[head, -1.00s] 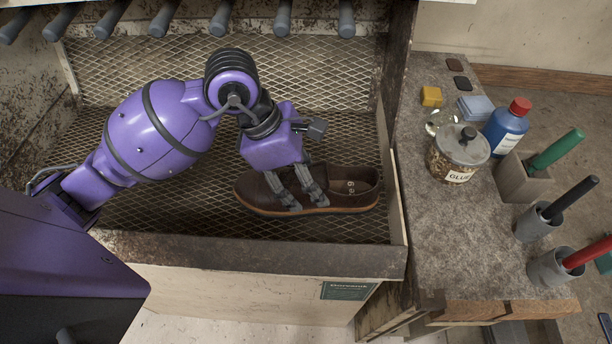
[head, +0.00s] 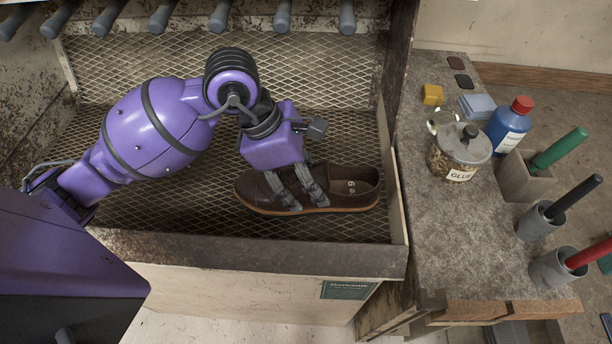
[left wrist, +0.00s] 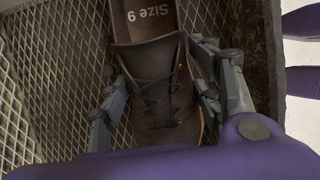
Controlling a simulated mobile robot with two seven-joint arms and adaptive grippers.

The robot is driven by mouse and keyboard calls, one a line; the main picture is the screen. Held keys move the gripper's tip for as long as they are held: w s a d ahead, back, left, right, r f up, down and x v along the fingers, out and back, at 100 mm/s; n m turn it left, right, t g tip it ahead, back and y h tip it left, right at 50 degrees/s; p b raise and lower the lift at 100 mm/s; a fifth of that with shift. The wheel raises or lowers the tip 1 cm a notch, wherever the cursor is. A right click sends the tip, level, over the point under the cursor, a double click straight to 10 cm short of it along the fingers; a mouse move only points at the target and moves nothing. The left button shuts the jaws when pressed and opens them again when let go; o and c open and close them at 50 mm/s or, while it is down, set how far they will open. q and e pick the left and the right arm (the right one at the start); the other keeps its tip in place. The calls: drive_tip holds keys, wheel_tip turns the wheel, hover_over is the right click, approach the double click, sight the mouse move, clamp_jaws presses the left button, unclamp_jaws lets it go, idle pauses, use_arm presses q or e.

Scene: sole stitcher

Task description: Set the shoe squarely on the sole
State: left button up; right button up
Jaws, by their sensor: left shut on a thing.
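A dark brown lace-up shoe (head: 340,190) with a tan sole edge (head: 335,210) sits on the mesh floor of the tray, toe to the left and heel to the right. Its sole edge shows along the near side; whether upper and sole line up all round is hidden. My left gripper (head: 299,190) is shut across the front part of the shoe. My right gripper is not in view.
The mesh tray has a raised front rim (head: 240,256) and a right wall close to the shoe's heel. On the bench (head: 425,235) at right stand a glue jar (head: 459,155), a blue bottle (head: 507,125) and several holders with colored handles. Grey pegs line the back.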

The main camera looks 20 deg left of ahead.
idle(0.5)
use_arm(q)
drive_tip(key=o, duration=1.5)
drive_tip(key=shift+c, duration=0.2)
drive_tip(key=shift+r, duration=0.1)
drive_tip(key=v, duration=1.2)
